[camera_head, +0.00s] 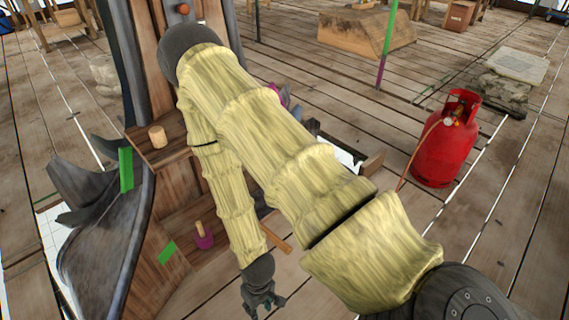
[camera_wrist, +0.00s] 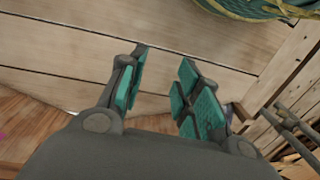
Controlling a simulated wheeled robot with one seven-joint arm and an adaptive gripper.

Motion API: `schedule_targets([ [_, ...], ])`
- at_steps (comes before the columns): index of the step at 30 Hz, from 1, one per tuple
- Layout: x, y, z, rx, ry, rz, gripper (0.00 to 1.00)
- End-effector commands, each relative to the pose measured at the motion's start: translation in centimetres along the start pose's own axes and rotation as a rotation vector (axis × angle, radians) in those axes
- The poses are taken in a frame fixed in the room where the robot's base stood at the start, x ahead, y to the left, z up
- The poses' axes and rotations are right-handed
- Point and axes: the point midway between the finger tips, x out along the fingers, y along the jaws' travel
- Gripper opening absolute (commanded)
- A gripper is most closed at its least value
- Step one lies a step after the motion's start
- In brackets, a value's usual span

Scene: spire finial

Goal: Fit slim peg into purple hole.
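A small purple piece (camera_head: 204,242) sits on the lower wooden step in the head view. A slim pale wooden peg (camera_head: 199,228) rises upright at it; I cannot tell whether it stands in the purple piece or just behind it. A thicker pale peg (camera_head: 157,136) stands on the upper wooden ledge. My gripper (camera_head: 263,303) hangs low, to the right of and below the purple piece in the picture. In the wrist view my gripper (camera_wrist: 162,75) is open, its teal pads apart with only floor planks between them. A purple speck (camera_wrist: 3,136) shows at the left edge there.
The wooden stepped structure (camera_head: 176,195) carries green patches and dark curved pieces at its left. A brown wooden bar (camera_head: 275,236) lies beside my forearm. A red gas cylinder (camera_head: 446,140) stands on the right. Plank floor is open around my gripper and further right.

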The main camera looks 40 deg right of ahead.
Motion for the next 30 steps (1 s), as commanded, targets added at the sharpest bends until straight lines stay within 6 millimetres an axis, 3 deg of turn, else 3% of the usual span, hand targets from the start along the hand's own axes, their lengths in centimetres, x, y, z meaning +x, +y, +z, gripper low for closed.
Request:
schedule_targets([
  [1, 0.7, 0.5, 2.5, 0.016, -0.008, 0.013, 0.33],
  [3, 1.1, 1.1, 4.8, 0.033, -0.003, 0.032, 0.33],
  [9, 1.5, 2.2, 8.6, 0.057, 0.007, 0.070, 0.33],
  [23, 1.2, 2.4, 9.0, 0.060, 0.010, 0.076, 0.33],
  [30, -1.8, 2.1, 9.0, 0.060, 0.010, 0.076, 0.33],
])
